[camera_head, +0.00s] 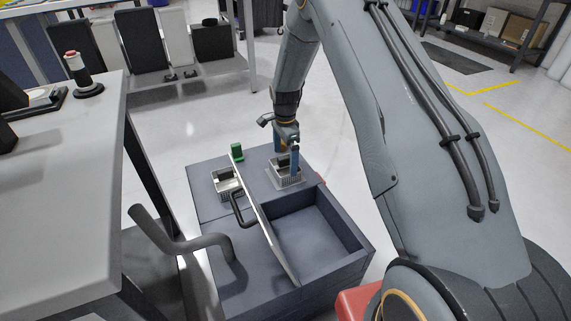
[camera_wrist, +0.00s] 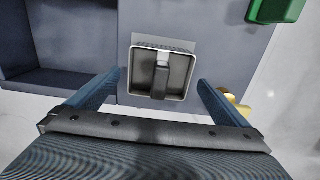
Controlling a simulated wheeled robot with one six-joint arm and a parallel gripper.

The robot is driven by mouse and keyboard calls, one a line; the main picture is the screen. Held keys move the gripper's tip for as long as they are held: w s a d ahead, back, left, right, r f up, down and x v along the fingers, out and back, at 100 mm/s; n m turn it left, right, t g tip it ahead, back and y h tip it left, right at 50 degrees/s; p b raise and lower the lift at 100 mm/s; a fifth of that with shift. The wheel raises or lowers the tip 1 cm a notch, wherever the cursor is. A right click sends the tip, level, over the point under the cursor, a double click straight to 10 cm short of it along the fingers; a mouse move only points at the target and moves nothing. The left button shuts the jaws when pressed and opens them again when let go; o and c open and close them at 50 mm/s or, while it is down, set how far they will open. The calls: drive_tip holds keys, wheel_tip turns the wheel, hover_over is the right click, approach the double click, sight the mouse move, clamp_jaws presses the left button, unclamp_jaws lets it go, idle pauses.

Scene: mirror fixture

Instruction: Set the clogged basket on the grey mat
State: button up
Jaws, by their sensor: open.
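A light, slotted basket (camera_head: 289,180) with a dark upright grip sits at the back of the blue-grey cabinet top, on a thin grey mat (camera_head: 273,184). In the wrist view the basket (camera_wrist: 138,72) and the mat (camera_wrist: 180,37) show from above; the basket's grip (camera_wrist: 161,76) stands across its middle. My gripper (camera_head: 287,157) is above this basket, with its open fingers (camera_wrist: 160,82) on either side and apart from it. A second, similar basket (camera_head: 224,186) stands left of the upright panel. I cannot tell which basket is clogged.
A thin upright panel (camera_head: 268,226) with a black handle (camera_head: 241,211) divides the cabinet top. A recessed bay (camera_head: 312,232) lies to its right. A green block (camera_head: 237,151) stands behind. A curved grey pipe (camera_head: 185,243) and a workbench (camera_head: 70,200) are at left.

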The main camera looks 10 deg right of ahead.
wheel_tip(320, 180, up, 8)
drive_tip(key=shift+s+f+p, duration=0.1)
drive_tip(key=shift+f+p, duration=0.15)
drive_tip(key=shift+p, duration=0.05)
drive_tip(key=s+a+r+n, duration=0.4)
drive_tip(key=s+r+n, duration=0.1)
drive_tip(key=s+r, duration=0.4)
drive_tip(key=s+a+r+n, duration=0.3)
drive_tip(key=s+r+n, duration=0.1)
drive_tip(key=s+r, duration=0.45)
drive_tip(key=s+r+n, duration=0.2)
drive_tip(key=s+n, duration=0.2)
drive_tip(key=s, duration=0.7)
drive_tip(key=s+a+r+n, duration=0.1)
drive_tip(key=s+n, duration=0.4)
drive_tip(key=s, duration=0.7)
drive_tip(key=shift+r+n+y, duration=0.3)
drive_tip(key=shift+r, duration=0.25)
drive_tip(key=shift+w, duration=0.1)
drive_tip(key=d+r+m+p, duration=0.2)
drive_tip(key=d+r+p, duration=0.7)
drive_tip(key=p, duration=0.8)
drive_tip(key=shift+r+m, duration=0.15)
drive_tip(key=shift+m, duration=0.25)
